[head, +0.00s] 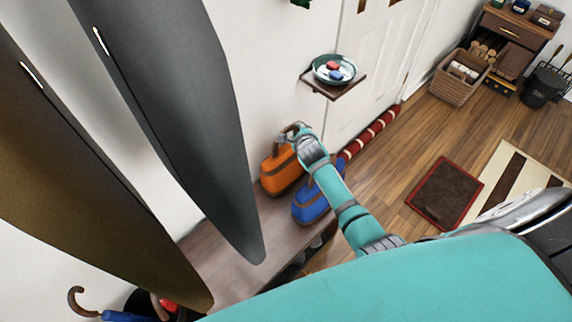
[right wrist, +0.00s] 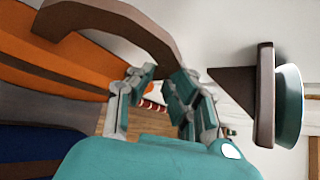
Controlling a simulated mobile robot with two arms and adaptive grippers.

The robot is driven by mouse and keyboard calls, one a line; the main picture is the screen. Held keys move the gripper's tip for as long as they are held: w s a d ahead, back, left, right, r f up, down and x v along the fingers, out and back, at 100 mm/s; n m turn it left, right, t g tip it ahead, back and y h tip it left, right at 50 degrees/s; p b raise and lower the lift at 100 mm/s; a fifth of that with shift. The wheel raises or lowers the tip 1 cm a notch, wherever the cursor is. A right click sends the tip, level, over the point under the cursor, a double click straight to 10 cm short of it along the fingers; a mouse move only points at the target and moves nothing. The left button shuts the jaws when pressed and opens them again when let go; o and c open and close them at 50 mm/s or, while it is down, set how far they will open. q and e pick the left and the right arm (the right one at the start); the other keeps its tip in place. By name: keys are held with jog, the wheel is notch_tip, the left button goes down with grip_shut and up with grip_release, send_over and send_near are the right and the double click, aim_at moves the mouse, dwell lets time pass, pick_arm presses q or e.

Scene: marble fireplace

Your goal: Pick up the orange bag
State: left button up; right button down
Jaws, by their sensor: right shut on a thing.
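The orange bag (head: 277,177) with a dark band and brown handle stands on the wooden bench (head: 236,276), beside the blue bag (head: 312,203). My right gripper (head: 297,132) is at the top of the orange bag, shut on its handle. In the right wrist view the brown handle (right wrist: 118,24) arches over to my right gripper (right wrist: 158,92), and the orange side (right wrist: 60,72) fills the left. The fingers partly hide where they meet the handle. I cannot tell whether the bag has left the bench. My left gripper is not in view.
A small wall shelf (head: 318,86) with a dish (head: 333,69) juts out just above and right of my right gripper. Large hanging coats (head: 170,120) block the left. A striped draft stopper (head: 370,132) lies along the door. A dark mat (head: 444,193) lies on open floor.

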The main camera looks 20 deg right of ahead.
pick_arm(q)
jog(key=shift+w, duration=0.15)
pick_arm(e)
jog(key=shift+r, duration=0.1)
jog(key=shift+w+r, duration=0.1)
jog(key=shift+r, duration=0.2)
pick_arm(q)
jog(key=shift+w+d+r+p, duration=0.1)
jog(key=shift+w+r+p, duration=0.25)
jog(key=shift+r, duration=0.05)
pick_arm(e)
notch_tip(320, 180, up, 9)
jog(key=shift+r, duration=0.2)
dwell(0.5)
